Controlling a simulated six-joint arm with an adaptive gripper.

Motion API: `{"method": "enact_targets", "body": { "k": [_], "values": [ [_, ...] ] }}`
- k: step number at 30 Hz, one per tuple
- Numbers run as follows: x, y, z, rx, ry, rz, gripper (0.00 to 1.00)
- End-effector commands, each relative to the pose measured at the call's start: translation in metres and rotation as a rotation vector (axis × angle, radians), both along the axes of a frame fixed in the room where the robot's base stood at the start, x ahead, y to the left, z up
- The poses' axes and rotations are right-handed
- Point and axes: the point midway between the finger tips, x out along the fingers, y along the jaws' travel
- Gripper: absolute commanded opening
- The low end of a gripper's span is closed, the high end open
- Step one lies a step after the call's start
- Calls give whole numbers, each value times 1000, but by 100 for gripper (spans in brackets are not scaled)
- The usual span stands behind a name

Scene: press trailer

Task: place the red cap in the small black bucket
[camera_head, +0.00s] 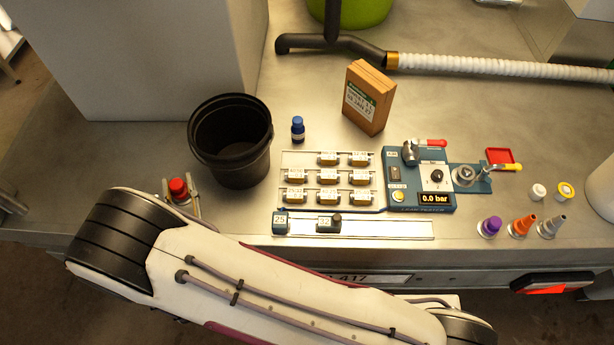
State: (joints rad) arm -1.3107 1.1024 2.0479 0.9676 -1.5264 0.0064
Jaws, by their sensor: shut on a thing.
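The red cap (178,187) shows at the left, between the fingers of my gripper (180,194). My gripper is shut on it, just beyond the black end of my arm. The small black bucket (229,157) stands upright on the metal bench, up and to the right of the cap. Its mouth is open and its dark inside looks empty. My gripper and the cap are apart from the bucket, near the bench's front edge. My arm hides most of the gripper's body, and the cap's height above the bench is hard to tell.
A small blue bottle (298,129) stands right of the bucket. A large grey box (155,55) rises behind it. A rack of small yellow blocks (325,177) and a blue gauge unit (420,180) lie to the right. A brown box (369,97) stands behind them.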

Motion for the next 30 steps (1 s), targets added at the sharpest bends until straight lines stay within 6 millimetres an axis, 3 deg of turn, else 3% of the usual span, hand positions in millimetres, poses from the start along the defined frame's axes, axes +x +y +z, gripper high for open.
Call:
{"method": "enact_targets", "body": {
  "k": [15,24,30],
  "values": [
    [-80,-61,-56,-3,-1,-177,5],
    [-122,-108,-73,-3,-1,-280,5],
    [-139,-131,-77,-1,-1,-326,5]
  ]
}}
